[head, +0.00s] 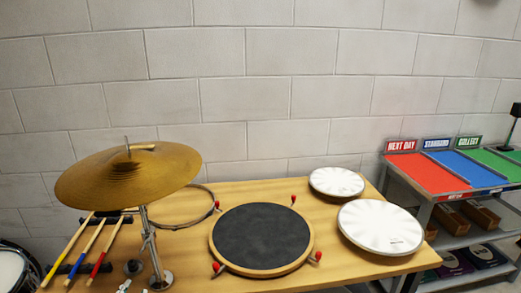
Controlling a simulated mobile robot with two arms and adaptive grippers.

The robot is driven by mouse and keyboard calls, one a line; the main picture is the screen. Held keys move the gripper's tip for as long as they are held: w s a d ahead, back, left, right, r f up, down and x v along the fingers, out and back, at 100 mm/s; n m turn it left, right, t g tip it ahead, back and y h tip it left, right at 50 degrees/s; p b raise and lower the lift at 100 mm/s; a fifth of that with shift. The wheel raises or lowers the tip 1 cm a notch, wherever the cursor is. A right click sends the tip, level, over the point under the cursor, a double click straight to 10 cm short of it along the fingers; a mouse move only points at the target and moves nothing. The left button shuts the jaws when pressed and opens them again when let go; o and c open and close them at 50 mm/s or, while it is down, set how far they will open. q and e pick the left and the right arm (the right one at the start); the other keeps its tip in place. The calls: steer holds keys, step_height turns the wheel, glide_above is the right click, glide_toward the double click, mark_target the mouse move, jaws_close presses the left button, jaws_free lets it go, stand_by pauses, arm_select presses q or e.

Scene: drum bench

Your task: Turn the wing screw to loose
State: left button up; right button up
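A brass cymbal (105,185) sits on a metal stand (150,245) at the left end of the wooden bench. A thin rod with a small fitting (143,146) stands above the cymbal's centre. The stand's shaft has a small metal joint below the cymbal. I cannot make out which small part is the wing screw, or how tight it is. Neither of my grippers is in view.
A round black pad (261,238) with several red-tipped clamps lies mid-bench (330,275). White drumheads (380,228) lie right, a hoop (175,208) behind the stand, and coloured drumsticks (85,252) left. A shelf unit (428,178) with coloured panels stands right.

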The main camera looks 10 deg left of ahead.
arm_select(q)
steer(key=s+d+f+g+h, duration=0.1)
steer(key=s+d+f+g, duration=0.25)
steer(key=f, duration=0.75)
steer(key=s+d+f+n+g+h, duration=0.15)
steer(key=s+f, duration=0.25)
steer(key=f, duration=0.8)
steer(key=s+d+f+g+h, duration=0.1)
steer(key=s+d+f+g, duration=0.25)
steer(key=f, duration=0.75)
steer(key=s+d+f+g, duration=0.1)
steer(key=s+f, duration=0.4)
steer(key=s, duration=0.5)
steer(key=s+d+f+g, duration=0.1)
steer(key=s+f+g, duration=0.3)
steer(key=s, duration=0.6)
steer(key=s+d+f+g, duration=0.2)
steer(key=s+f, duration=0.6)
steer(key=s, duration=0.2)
